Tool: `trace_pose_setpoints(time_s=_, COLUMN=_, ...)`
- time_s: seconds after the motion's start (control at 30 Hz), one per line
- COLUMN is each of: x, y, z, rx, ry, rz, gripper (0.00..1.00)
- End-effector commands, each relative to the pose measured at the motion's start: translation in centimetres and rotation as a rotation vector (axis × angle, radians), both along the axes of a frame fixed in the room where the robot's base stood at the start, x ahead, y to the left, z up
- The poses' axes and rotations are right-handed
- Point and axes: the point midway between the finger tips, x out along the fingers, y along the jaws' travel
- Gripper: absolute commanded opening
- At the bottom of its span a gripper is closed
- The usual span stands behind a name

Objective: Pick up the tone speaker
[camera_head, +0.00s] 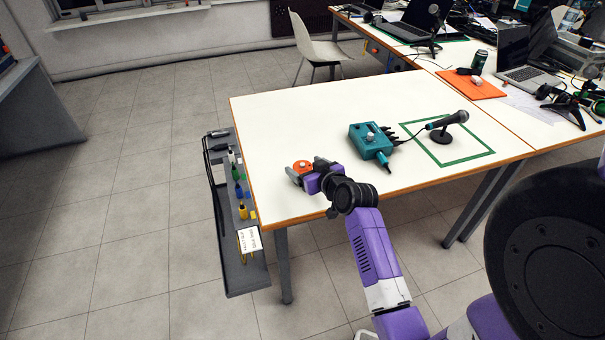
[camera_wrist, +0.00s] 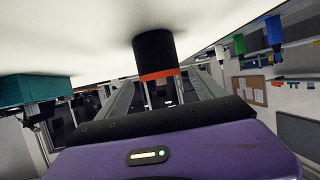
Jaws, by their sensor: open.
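A small black cylinder with an orange-red top, which I take to be the tone speaker (camera_head: 303,166), stands on the white table near its left front part. My gripper (camera_head: 305,173) is low over the table at the speaker, with its fingers open. In the wrist view the speaker (camera_wrist: 154,52) shows as a black body with an orange-red rim, between the two fingers of my gripper (camera_wrist: 162,88). Whether either finger touches it I cannot tell. Part of the speaker is hidden by the gripper in the head view.
A teal box (camera_head: 367,143) with a knob and cables stands right of my gripper; it also shows in the wrist view (camera_wrist: 32,89). A microphone (camera_head: 448,121) stands in a green taped square. A grey side rack (camera_head: 237,262) with tools hangs at the table's left edge. The table's back left is clear.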

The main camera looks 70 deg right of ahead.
Motion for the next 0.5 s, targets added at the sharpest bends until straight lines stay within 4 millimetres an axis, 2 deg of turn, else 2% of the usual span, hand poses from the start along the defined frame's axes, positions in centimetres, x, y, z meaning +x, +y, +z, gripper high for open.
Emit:
trace_pose_setpoints(time_s=0.3, x=2.8, y=-2.2, z=-2.1, rx=-0.002, ry=-0.001, rz=0.000, gripper=0.78)
trace_pose_setpoints(time_s=0.5, x=3.5, y=-2.6, z=-2.5, rx=-0.001, ry=0.001, rz=0.000, gripper=0.78)
